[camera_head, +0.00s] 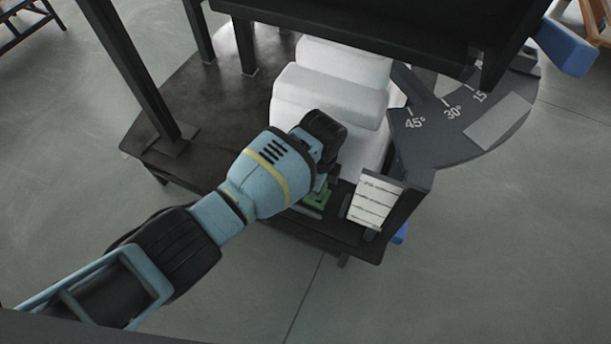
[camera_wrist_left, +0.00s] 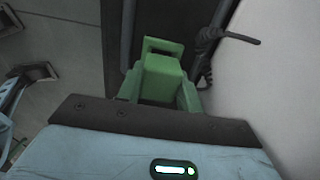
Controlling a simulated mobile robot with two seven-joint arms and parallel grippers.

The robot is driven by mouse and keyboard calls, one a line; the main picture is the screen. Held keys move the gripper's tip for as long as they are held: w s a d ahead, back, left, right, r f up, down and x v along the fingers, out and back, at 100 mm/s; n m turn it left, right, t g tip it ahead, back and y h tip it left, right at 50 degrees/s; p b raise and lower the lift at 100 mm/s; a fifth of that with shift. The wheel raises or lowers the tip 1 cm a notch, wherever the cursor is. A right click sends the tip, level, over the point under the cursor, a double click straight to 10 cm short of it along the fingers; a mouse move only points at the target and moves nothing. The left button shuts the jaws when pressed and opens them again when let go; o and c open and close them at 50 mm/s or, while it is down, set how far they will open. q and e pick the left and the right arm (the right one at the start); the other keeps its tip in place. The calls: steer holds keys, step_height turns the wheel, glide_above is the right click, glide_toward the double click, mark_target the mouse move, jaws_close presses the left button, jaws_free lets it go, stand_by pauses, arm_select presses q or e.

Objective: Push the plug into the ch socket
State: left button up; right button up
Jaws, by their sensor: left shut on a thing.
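My left gripper (camera_head: 322,188) reaches from the left to the front part of a dark table, its wrist hiding much of what lies below. A small green piece (camera_head: 318,199) shows under it. In the left wrist view, a green block (camera_wrist_left: 162,76) sits between the green jaw parts of the left gripper (camera_wrist_left: 160,92), which is shut on it. The block seems to be the plug, though its pins are hidden. A green frame with a dark opening (camera_wrist_left: 163,47) shows just beyond it. I cannot make out the ch socket for sure, or whether the plug touches it. My right gripper is not in view.
A large white stepped body (camera_head: 335,95) stands behind. A dark angle scale (camera_head: 465,120) lies at right. A dark cable-like part (camera_wrist_left: 212,42) shows beside the green frame.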

arm_select(q)
steer(key=shift+f, duration=0.45)
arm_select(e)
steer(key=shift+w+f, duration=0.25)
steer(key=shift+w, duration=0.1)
arm_select(q)
steer(key=shift+f+b, duration=0.2)
steer(key=shift+b, duration=0.1)
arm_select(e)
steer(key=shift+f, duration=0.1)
arm_select(q)
steer(key=shift+f, duration=0.25)
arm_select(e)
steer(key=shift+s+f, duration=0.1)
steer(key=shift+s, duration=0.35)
arm_select(q)
steer(key=o, duration=1)
steer(key=shift+r, duration=0.1)
steer(key=shift+o, duration=0.9)
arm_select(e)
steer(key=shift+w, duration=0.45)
arm_select(q)
steer(key=shift+r, duration=0.1)
